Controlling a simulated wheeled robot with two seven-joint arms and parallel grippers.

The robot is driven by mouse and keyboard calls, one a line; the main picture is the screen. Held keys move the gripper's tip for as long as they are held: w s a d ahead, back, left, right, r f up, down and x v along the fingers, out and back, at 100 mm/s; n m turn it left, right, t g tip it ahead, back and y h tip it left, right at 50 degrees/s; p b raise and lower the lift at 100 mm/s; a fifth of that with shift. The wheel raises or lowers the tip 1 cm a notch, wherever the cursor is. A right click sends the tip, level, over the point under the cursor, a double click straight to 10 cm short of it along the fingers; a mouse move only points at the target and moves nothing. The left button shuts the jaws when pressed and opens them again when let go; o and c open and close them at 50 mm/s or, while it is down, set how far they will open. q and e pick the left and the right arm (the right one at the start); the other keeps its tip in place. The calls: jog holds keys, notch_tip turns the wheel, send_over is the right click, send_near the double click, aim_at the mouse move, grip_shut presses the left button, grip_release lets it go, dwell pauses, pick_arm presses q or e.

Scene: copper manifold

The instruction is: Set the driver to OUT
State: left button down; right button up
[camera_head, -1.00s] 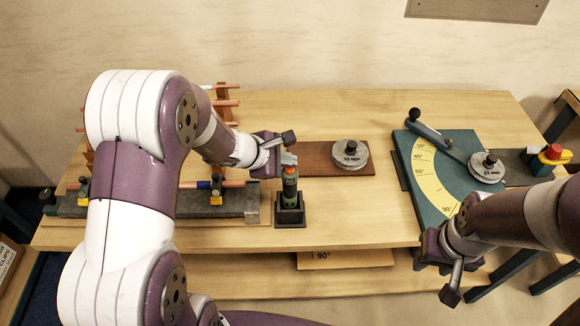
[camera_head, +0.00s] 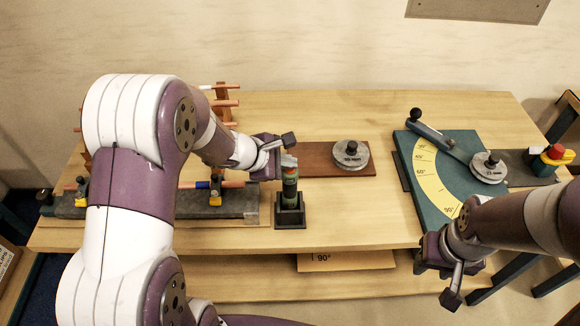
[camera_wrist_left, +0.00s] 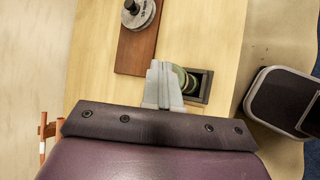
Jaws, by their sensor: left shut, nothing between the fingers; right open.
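The driver (camera_head: 290,187) is a dark green upright tool standing in a square black holder (camera_head: 291,217) near the table's front edge. My left gripper (camera_head: 289,160) is shut and empty at the driver's top end. In the left wrist view its closed grey fingers (camera_wrist_left: 161,84) lie against or just in front of the green driver (camera_wrist_left: 180,77), hiding part of it; I cannot tell if they touch. No OUT mark is readable. My right gripper (camera_head: 453,285) is open and empty at the front right, away from the driver.
A brown board with a round weight (camera_head: 351,153) lies right of the driver. A green angle plate (camera_head: 429,203) with a lever stands further right. A clamp rail (camera_head: 130,204) with copper pipe lies left, partly behind my left arm.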

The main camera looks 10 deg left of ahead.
aim_at(287, 171)
pick_arm(q)
jog(key=shift+r, duration=0.5)
jog(key=shift+r+p, duration=0.1)
jog(key=shift+p, duration=0.2)
notch_tip(287, 171, up, 6)
jog(key=p, duration=0.4)
